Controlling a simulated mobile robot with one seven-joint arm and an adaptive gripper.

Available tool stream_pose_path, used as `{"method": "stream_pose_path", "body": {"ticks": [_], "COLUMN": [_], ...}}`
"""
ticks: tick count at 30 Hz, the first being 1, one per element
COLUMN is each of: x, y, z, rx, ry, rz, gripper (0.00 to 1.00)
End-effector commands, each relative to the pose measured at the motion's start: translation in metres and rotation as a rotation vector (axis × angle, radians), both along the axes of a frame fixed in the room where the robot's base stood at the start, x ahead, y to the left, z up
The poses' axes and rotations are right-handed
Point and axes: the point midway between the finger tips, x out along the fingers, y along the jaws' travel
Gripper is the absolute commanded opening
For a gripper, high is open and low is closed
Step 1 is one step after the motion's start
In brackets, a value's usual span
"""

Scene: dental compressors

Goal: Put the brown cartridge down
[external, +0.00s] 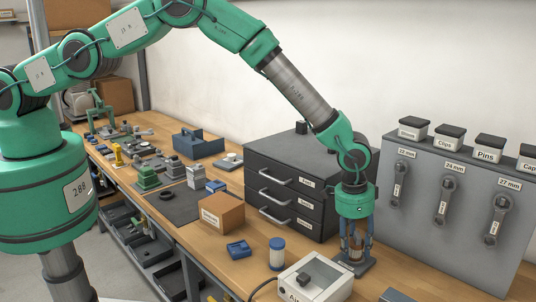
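My gripper (356,250) points straight down at the right part of the bench, in front of the black drawer cabinet. Its fingers are on both sides of the brown cartridge (355,242), which is upright and small in this view. The fingers appear closed on it. A dark blue-grey stand (356,266) is directly below. I cannot tell whether the cartridge's lower end touches the stand, as the fingers partly hide it.
A white-and-blue canister (277,254), a blue block (238,249) and a light grey box (315,277) stand to the left. The black drawer cabinet (292,182) and grey wrench panel (462,205) are close behind. Bare wood (420,272) shows to the right.

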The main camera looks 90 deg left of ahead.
Motion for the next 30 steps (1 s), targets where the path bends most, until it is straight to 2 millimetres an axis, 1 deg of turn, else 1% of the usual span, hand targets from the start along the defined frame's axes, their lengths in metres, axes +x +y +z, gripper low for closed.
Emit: {"method": "stream_pose_path", "body": {"ticks": [11, 17, 23, 30], "x": [0.0, 0.001, -0.002, -0.005], "y": [0.0, 0.0, 0.0, -0.001], "z": [0.002, 0.007, 0.022, 0.051], "rx": [0.0, 0.0, 0.0, 0.0], "ry": [-0.001, -0.002, -0.001, -0.003], "rz": [0.0, 0.0, 0.0, 0.0], "gripper": [0.5, 0.5, 0.5, 0.5]}}
